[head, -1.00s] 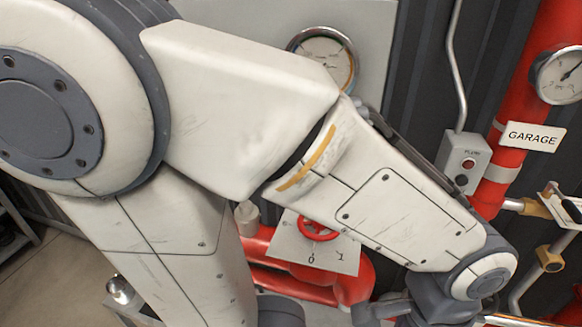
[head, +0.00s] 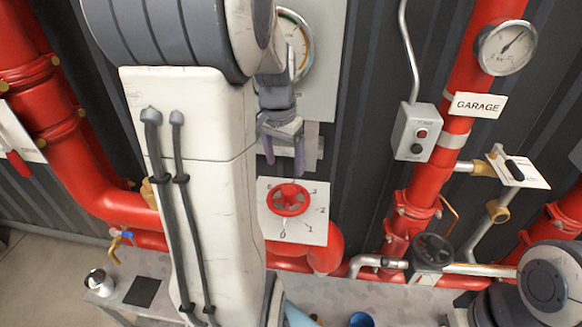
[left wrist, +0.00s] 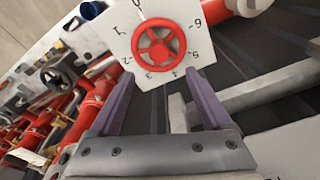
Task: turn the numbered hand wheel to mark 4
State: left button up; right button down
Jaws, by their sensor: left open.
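The red hand wheel (head: 289,199) sits on a white square plate (head: 311,233) in the middle of the head view. The wheel also shows in the left wrist view (left wrist: 158,42), with numbers around it on the plate; the 4 lies between the 3 and the 5, on the side toward my gripper. I cannot make out a pointer on the wheel. My left gripper (head: 284,166) is open and empty, just above the plate in the head view, apart from the wheel. In the left wrist view its two fingers (left wrist: 158,82) point toward the plate. My right gripper is not in view.
Red pipes (head: 95,185) run left of and below the plate. A grey button box (head: 415,132), a GARAGE sign (head: 478,104) and a gauge (head: 507,47) are at right. A black hand wheel (head: 433,250) is lower right. A metal cup (head: 99,282) stands at lower left.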

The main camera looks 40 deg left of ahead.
aim_at(288, 190)
pick_arm(q)
jog(key=f, duration=0.6)
jog(key=w+f+p, duration=0.1)
jog(key=f, duration=0.2)
jog(key=shift+w+f, duration=0.1)
jog(key=shift+f, duration=0.3)
